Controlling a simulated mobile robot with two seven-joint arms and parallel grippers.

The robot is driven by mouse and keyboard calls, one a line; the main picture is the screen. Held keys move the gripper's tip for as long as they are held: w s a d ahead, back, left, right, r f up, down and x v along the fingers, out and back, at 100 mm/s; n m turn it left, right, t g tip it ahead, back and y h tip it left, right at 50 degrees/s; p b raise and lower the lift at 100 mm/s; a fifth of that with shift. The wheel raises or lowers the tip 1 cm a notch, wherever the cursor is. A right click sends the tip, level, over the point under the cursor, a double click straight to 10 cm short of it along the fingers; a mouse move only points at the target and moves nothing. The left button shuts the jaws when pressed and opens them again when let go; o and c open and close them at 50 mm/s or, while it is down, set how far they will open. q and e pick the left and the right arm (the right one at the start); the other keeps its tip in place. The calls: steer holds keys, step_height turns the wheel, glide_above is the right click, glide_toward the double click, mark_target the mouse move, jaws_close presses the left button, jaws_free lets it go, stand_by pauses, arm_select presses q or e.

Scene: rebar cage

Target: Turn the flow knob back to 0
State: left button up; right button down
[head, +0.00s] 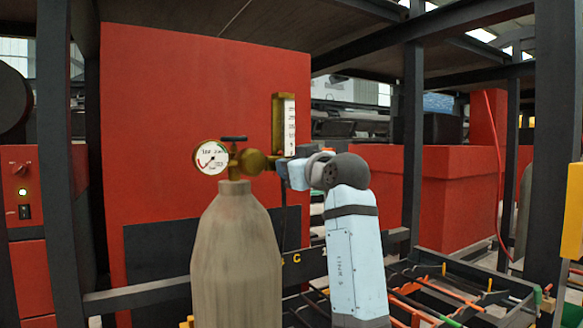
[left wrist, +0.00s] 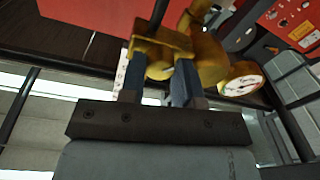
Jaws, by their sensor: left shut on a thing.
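A tan gas cylinder (head: 236,260) stands upright with a brass regulator (head: 254,162) on top. A round white gauge (head: 211,157) is on its left and a brass flowmeter with a white scale (head: 289,125) rises on its right. My left gripper (head: 283,168) is at the flowmeter's foot. In the left wrist view its two blue-grey fingers (left wrist: 158,82) are on either side of brass at the flowmeter's lower end (left wrist: 160,55), shut on it. The flow knob itself is hidden between the fingers, and its setting cannot be read. My right gripper is not in view.
A tall red cabinet (head: 180,90) stands behind the cylinder. Dark metal posts and a rail (head: 135,295) frame the place. A rack with coloured rods (head: 430,300) lies low at the right, with a red box (head: 460,190) behind it.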

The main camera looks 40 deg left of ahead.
arm_select(q)
steer(key=o, duration=0.9)
steer(key=shift+o, duration=0.2)
steer(key=b+v, duration=0.2)
steer(key=v, duration=1.1)
steer(key=shift+d, duration=0.45)
